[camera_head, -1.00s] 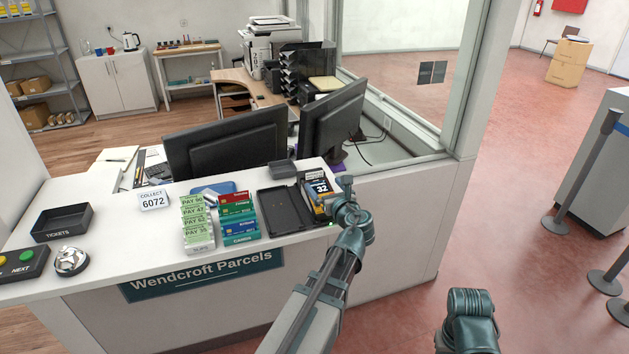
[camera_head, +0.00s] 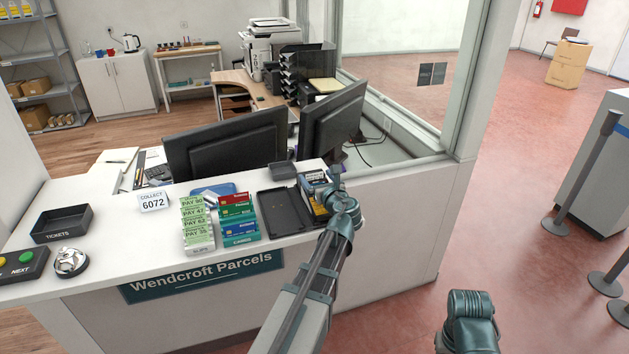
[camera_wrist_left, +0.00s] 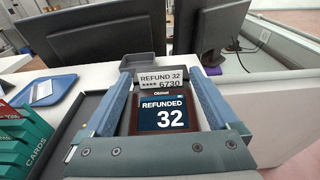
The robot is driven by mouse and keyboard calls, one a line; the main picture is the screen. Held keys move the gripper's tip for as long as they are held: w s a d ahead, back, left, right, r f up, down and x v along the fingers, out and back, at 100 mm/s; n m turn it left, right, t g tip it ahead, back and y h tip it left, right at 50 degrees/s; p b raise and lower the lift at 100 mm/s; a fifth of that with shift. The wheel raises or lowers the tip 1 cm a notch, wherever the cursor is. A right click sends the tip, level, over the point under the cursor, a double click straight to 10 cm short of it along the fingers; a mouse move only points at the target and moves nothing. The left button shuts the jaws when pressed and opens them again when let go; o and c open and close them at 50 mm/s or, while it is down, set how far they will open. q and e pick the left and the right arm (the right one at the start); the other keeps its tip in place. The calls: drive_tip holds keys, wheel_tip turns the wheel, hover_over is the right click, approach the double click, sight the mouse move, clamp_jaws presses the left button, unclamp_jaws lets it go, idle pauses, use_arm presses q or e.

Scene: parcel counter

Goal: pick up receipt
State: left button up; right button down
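The receipt (camera_wrist_left: 162,79), a pale slip printed "REFUND 32" and "6730", stands up from the top of the card terminal (camera_wrist_left: 163,115) in the left wrist view. The terminal's screen reads "REFUNDED 32". My left gripper (camera_wrist_left: 158,72) is open, its two blue fingers apart on either side of the terminal and receipt. I see no finger clearly pressing on the slip.
A black tray (camera_head: 284,214) lies just left of the terminal. Beside it stand the cards rack (camera_head: 240,222) and the green pay slips rack (camera_head: 198,228). Two monitors (camera_head: 225,143) stand behind. A small grey tray (camera_wrist_left: 124,67) is behind the receipt. A blue tray (camera_wrist_left: 48,89) lies left.

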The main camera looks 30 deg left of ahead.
use_arm(q)
drive_tip(key=c, duration=1.2)
drive_tip(key=shift+r, duration=0.2)
use_arm(e)
drive_tip(key=shift+r, duration=0.2)
